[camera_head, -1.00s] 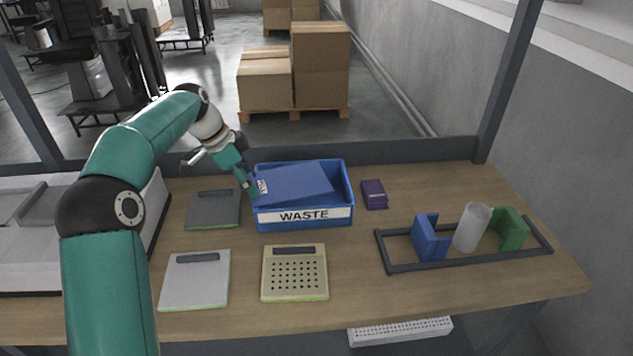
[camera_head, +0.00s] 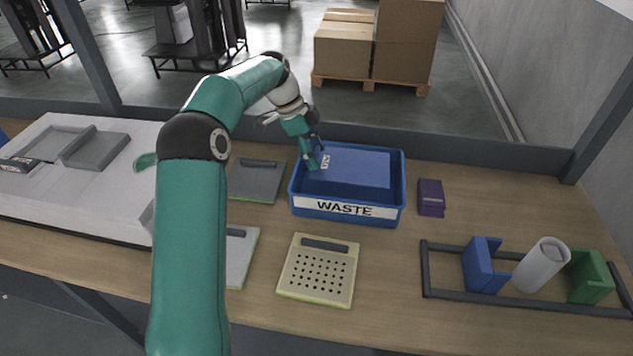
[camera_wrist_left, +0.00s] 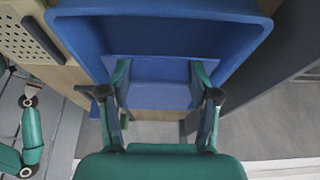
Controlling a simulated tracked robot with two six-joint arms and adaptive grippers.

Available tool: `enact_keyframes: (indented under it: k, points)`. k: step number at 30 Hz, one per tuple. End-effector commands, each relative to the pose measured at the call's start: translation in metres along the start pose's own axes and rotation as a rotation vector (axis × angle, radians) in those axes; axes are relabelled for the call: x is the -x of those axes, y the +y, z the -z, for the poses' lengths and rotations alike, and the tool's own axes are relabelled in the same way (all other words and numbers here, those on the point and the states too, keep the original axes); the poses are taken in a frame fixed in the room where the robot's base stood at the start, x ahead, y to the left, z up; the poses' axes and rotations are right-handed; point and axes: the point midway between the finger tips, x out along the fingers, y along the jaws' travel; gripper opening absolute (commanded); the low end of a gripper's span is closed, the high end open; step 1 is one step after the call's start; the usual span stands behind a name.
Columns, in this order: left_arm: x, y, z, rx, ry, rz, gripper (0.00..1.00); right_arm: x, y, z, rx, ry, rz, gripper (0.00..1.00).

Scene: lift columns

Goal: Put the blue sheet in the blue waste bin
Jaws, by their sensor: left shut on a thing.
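The blue waste bin (camera_head: 345,208) stands on the table and has a white label reading WASTE. The blue sheet (camera_head: 360,168) is inside the bin's rim, at the back and tilted. My left gripper (camera_head: 316,160) is at the bin's back left corner, shut on the sheet's left end. In the left wrist view the two fingers (camera_wrist_left: 160,66) are at either side of the sheet (camera_wrist_left: 158,94), over the bin (camera_wrist_left: 85,35). Whether the sheet touches the bin floor is unclear. My right gripper is not in view.
A purple box (camera_head: 431,198) stands right of the bin. A grey panel (camera_head: 257,181) lies to its left, and a beige perforated panel (camera_head: 319,270) in front. A dark frame (camera_head: 520,299) with blue and green blocks and a white cylinder is at the right.

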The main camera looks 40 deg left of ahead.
Motion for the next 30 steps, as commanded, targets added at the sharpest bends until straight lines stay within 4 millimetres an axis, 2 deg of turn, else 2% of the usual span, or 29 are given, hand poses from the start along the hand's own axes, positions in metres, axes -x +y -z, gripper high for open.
enact_keyframes:
  k: [1,4,11,18,22,29,30]
  points:
    - [-0.011,0.001,-0.006,0.003,0.000,-0.004,0.38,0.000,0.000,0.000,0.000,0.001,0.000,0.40]
    - [-0.028,0.001,-0.013,0.003,0.000,-0.003,0.38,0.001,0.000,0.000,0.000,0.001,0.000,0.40]
    - [-0.045,0.000,-0.021,0.004,0.000,0.001,0.38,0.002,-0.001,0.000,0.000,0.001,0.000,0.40]
    - [-0.074,0.000,-0.033,0.005,0.000,-0.001,0.38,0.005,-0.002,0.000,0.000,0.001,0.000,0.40]
    - [-0.082,0.000,-0.036,0.004,0.000,0.002,0.38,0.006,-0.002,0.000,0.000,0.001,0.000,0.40]
    - [-0.082,0.000,-0.036,0.003,0.000,0.002,0.38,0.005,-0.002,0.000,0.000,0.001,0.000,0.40]
    - [-0.082,0.000,-0.036,0.003,0.000,0.002,0.66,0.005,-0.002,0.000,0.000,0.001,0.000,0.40]
